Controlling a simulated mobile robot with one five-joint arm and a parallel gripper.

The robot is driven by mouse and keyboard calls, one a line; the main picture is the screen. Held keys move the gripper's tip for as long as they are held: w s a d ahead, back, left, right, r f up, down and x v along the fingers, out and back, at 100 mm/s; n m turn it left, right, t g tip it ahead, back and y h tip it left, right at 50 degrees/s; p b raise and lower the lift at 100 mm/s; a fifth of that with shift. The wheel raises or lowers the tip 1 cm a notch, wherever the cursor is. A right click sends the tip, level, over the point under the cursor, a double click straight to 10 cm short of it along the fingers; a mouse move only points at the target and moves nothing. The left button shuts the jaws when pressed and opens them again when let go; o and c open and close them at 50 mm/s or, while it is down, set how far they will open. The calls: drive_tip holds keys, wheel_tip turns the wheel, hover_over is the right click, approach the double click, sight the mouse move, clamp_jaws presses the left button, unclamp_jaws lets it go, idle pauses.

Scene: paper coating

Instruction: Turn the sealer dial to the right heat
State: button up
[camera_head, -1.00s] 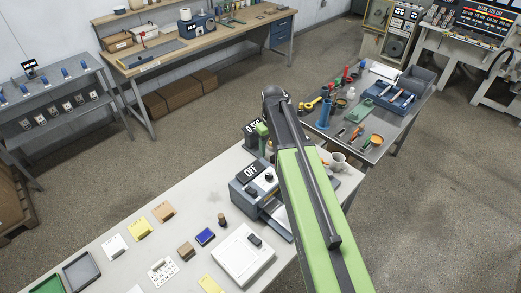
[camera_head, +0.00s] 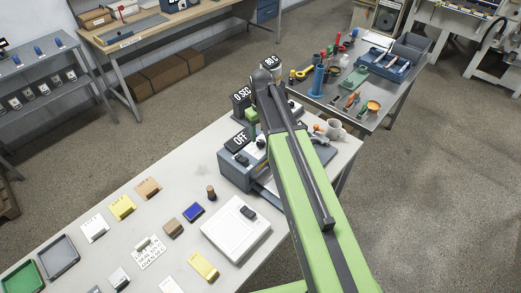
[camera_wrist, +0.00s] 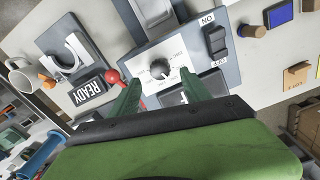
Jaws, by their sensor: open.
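The sealer (camera_head: 236,175) is a blue-grey box on the white table, with an OFF sign (camera_head: 238,143) above it. My arm hides part of it in the head view. In the wrist view, its dial (camera_wrist: 159,68) is a dark round knob with a light pointer line, on a white plate with small markings too blurred to read. My gripper (camera_wrist: 159,82) is open, its two green fingers either side of the knob's near edge. I cannot tell whether they touch it. In the head view the gripper is mostly hidden behind my arm.
Beside the dial are a black rocker switch (camera_wrist: 217,42) and a red ball knob (camera_wrist: 113,76). A READY sign (camera_wrist: 90,92) and white mug (camera_wrist: 22,76) are nearby. Signs read 0 SEC (camera_head: 242,95) and 80 C (camera_head: 270,63). A white box (camera_head: 235,230) and several small blocks lie in front.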

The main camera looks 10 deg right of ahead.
sight(261, 142)
wheel_tip(261, 142, down, 5)
drive_tip(key=b, duration=0.3)
drive_tip(key=shift+r, duration=0.2)
clamp_jaws()
